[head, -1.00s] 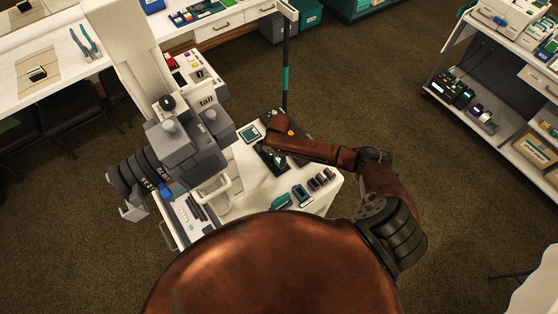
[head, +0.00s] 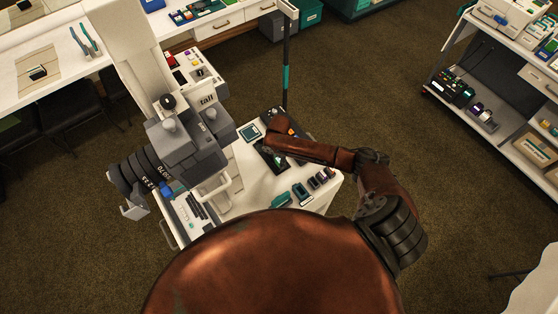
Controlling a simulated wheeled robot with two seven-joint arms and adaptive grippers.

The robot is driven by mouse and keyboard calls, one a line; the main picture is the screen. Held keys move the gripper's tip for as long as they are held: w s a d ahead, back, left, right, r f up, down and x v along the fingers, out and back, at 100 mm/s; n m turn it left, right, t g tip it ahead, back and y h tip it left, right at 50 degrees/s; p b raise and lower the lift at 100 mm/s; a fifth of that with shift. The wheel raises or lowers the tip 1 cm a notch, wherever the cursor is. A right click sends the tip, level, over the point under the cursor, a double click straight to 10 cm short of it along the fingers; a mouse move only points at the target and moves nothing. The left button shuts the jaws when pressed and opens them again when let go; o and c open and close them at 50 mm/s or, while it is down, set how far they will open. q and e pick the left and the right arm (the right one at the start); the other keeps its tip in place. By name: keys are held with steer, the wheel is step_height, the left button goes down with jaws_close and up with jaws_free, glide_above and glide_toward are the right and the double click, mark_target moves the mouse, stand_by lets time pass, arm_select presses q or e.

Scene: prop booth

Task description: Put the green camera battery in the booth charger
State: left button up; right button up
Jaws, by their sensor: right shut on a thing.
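My right gripper (head: 268,150) is at the end of the copper-coloured arm, over the white table (head: 238,178). It points down at a dark, low device (head: 266,162), perhaps the booth charger. A small green patch (head: 281,161) shows beside the fingertips, likely the green camera battery. The arm and the small size hide the grip and whether the battery touches the device. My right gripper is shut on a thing. My left gripper is not in view.
A dark tray (head: 272,120) with an orange item lies behind the arm. A teal-edged device (head: 249,132) is left of it. Several small devices (head: 300,193) stand at the front right of the table. A large grey camera rig (head: 187,146) crowds the left. A dark pole (head: 286,75) rises behind.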

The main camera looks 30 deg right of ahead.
steer(key=shift+f, duration=0.15)
steer(key=o, duration=1.3)
steer(key=shift+c, duration=0.2)
step_height(320, 180, up, 7)
steer(key=p, duration=0.9)
stand_by(0.4)
